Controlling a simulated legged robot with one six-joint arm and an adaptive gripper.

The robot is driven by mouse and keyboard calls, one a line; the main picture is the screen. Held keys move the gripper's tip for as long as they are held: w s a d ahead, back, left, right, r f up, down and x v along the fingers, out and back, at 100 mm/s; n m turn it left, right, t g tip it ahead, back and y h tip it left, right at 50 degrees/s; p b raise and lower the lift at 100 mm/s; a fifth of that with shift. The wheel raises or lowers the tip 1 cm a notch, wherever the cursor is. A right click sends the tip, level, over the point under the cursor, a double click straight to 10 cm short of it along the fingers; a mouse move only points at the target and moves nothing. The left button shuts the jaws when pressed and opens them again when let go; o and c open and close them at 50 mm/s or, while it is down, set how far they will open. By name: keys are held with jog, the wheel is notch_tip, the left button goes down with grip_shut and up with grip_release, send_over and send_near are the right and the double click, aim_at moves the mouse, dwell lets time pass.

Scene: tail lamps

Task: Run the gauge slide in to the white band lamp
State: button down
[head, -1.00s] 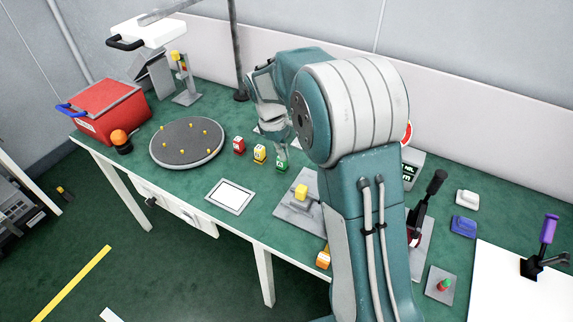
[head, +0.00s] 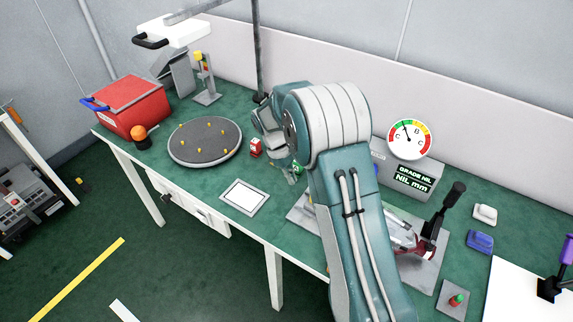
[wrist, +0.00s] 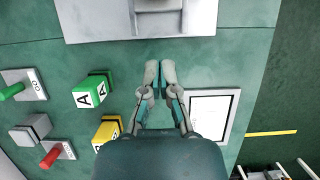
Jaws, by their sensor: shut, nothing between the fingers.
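My gripper (wrist: 160,77) is shut and empty in the wrist view, pointing down over the bare green bench. In the head view it shows small, beside the green A block (head: 298,168). A grey plate (wrist: 85,22) with a raised lighter block (wrist: 158,20) lies beyond the fingertips in the wrist view, apart from them. This looks like the gauge slide's base; in the head view its left edge (head: 298,213) shows and my arm hides most of it. I cannot pick out a white band lamp for certain.
A dial (head: 409,139) and a "NIL mm" display (head: 412,181) stand at the back. A white framed panel (head: 244,197) lies near the front edge. A round pegged turntable (head: 205,142), orange-domed lamp (head: 138,134) and red box (head: 128,108) are left. A black-handled lever (head: 447,212) is right.

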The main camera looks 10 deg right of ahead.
jog(key=shift+x, duration=1)
jog(key=shift+s+d+r, duration=0.25)
jog(key=shift+s+d, duration=0.65)
jog(key=shift+s, duration=0.1)
jog(key=shift+s+d, duration=0.4)
jog(key=shift+d, duration=0.05)
jog(key=shift+s+d, duration=0.5)
jog(key=shift+s, duration=0.05)
jog(key=v, duration=1.2)
